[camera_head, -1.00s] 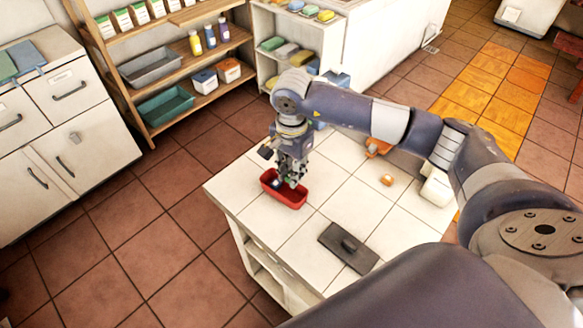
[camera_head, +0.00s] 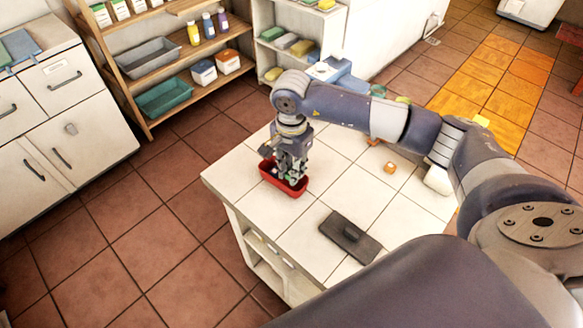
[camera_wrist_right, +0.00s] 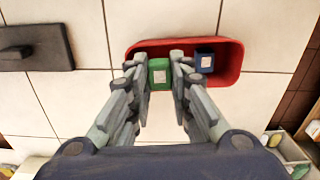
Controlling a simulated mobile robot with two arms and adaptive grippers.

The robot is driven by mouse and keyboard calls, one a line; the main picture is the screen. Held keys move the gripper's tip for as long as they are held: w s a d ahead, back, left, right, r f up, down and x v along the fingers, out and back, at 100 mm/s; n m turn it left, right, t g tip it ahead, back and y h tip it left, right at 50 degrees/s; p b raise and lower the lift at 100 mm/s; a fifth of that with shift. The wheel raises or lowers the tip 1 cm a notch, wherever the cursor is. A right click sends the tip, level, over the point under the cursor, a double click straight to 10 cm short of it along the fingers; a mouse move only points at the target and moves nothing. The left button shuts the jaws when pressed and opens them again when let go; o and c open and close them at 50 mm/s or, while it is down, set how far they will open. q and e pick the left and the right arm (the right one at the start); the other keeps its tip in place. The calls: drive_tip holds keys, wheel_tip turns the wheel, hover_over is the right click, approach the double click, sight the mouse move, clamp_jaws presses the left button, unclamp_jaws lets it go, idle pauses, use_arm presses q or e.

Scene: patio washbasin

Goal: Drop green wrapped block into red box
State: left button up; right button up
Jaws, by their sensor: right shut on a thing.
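The red box (camera_head: 298,191) stands at the left edge of the white tiled table in the head view. My right gripper (camera_head: 288,177) points down over it. In the right wrist view my right gripper (camera_wrist_right: 161,68) is shut on the green wrapped block (camera_wrist_right: 160,76), which has a pale label. The block is over or inside the red box (camera_wrist_right: 233,64); I cannot tell its exact height. A dark blue block (camera_wrist_right: 204,60) sits in the box, right of the green block. The gripper hides part of the box. My left gripper is not in view.
Shelves with bottles and trays (camera_head: 165,97) stand behind. The tabletop between box and plate is clear.

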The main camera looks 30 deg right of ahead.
drive_tip(key=o, duration=0.9)
wheel_tip(320, 180, up, 12)
drive_tip(key=shift+f, duration=0.1)
idle(0.4)
